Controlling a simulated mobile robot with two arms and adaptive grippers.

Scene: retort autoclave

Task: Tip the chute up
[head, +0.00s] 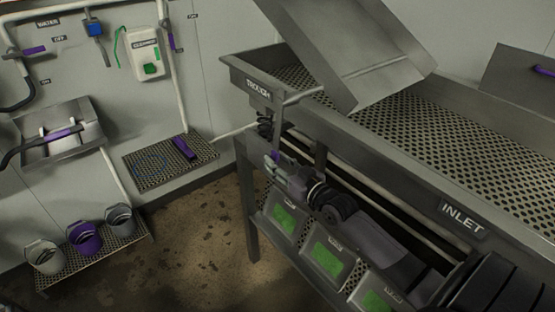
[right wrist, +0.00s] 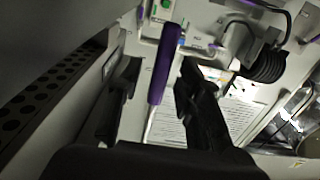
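A large grey sheet-metal piece (head: 350,45), which looks like the chute, stands slanted over the perforated table. A purple handle (right wrist: 162,65) on a thin pale rod stands between the two fingers of my right gripper (right wrist: 160,75) in the right wrist view. The fingers are apart, with gaps beside the handle, so the gripper is open around it. In the head view my right gripper (head: 283,175) is beside the table's front side, below the TROUGH label (head: 260,89). Whether the handle joins the chute is hidden. I cannot make out my left gripper.
The perforated table (head: 470,140) has a raised rim with an INLET label (head: 462,215). Green-faced boxes (head: 328,262) sit below its front edge. The floor between is clear.

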